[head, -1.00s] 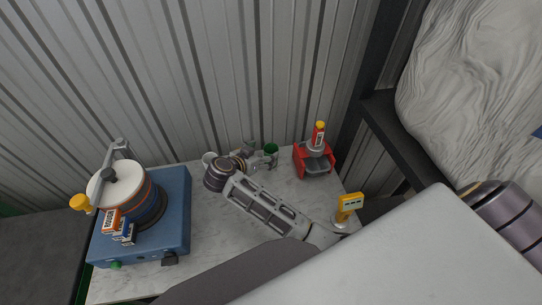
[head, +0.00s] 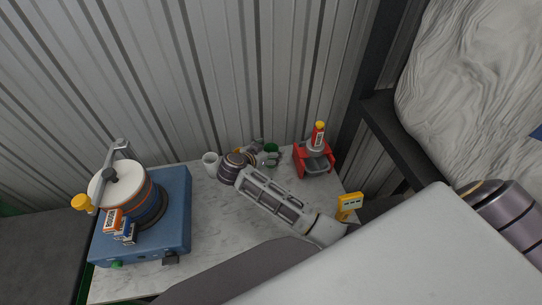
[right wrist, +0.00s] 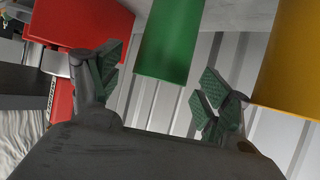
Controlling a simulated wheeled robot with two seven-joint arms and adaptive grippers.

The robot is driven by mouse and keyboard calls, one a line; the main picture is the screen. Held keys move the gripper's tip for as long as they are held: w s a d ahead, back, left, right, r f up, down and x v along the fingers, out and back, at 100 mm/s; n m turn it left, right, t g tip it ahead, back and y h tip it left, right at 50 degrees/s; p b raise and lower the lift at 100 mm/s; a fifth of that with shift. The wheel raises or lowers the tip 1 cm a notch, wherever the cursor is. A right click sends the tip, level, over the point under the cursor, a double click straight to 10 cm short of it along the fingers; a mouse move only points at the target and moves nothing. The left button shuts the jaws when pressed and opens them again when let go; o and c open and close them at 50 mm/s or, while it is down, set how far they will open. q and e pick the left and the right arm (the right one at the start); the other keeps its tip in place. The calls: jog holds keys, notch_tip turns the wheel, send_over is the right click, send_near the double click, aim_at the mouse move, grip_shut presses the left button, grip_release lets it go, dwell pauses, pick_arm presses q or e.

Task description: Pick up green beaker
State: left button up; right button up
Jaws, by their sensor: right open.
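The green beaker (head: 271,148) stands near the back of the marble-topped table, partly hidden by my right gripper (head: 267,159). In the right wrist view the green beaker (right wrist: 170,42) shows large, lying between the lines of the two fingers and mostly beyond their tips. My right gripper (right wrist: 160,78) is open, with one green-padded finger on each side and nothing held. I cannot tell whether a finger touches the beaker. My left gripper is not in view.
A yellow container (right wrist: 288,60) is close beside the right finger. A red device (head: 314,160) stands right of the beaker. A white mug (head: 210,164) is left of my wrist. A blue machine (head: 180,215) fills the table's left. Corrugated wall (head: 230,70) rises behind.

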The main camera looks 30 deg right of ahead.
jog(key=shift+x, duration=0.95)
jog(key=c, duration=1.2)
jog(key=shift+r, duration=0.1)
jog(key=shift+r, duration=4.95)
